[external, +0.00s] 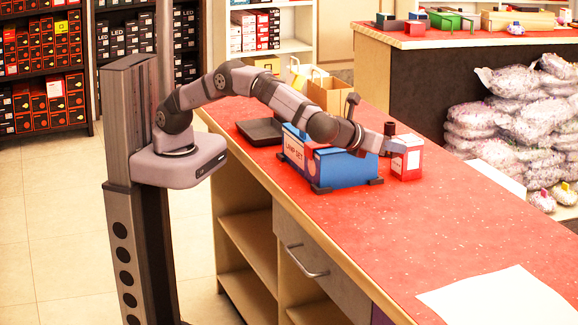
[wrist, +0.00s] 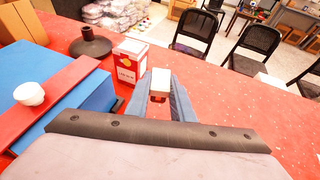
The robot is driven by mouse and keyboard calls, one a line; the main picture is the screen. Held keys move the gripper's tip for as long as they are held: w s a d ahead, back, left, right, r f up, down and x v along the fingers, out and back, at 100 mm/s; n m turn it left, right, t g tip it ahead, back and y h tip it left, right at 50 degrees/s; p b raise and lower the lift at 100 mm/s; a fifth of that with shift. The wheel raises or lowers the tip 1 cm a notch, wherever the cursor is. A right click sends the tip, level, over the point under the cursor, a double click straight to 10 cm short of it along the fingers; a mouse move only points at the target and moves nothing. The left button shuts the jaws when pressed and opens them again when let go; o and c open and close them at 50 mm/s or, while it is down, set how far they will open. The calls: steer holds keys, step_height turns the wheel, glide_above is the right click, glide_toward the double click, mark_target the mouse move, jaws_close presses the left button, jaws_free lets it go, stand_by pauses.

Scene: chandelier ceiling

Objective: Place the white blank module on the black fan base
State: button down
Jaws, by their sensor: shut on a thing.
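My gripper (wrist: 160,88) is shut on a small white block (wrist: 160,79), which I take as the white blank module; its near face shows a red and dark opening. In the external view my gripper (external: 388,148) is low over the red counter, and the block cannot be made out. A black round base with a short upright stem (wrist: 90,43) stands ahead and left of the fingers in the wrist view, apart from the block; it looks like the fan base. In the external view a dark stem (external: 390,128) shows behind my gripper, its lower part hidden.
A red and white box (wrist: 130,60) stands just left of the fingers, also in the external view (external: 408,160). A blue box (external: 345,168) with a red strip and white knob is beside my arm. A black tray (external: 258,131) lies farther back.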

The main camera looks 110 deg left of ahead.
steer(key=s+a+r+n+g+y+p, duration=0.1)
steer(key=a+r+n+g+p, duration=0.1)
steer(key=a+r, duration=0.5)
steer(key=s+a+r+n+g+p, duration=0.1)
steer(key=s+a+r+p, duration=0.15)
steer(key=a, duration=0.75)
steer(key=s+a+r+n+g+p, duration=0.1)
steer(key=s+a+r+p, duration=0.2)
steer(key=s+a, duration=0.5)
steer(key=s+a+r+n+g+p, duration=0.15)
steer(key=s+a+r+p, duration=0.25)
steer(key=a, duration=0.8)
steer(key=m+t, duration=0.5)
glide_above(388, 124)
step_height(388, 124, down, 9)
steer(key=shift+a+f+p, duration=0.1)
steer(key=shift+f+p, duration=0.55)
steer(key=shift+f, duration=4.55)
steer(key=shift+f, duration=0.2)
steer(key=c, duration=1.5)
jaws_free()
steer(key=shift+c, duration=0.2)
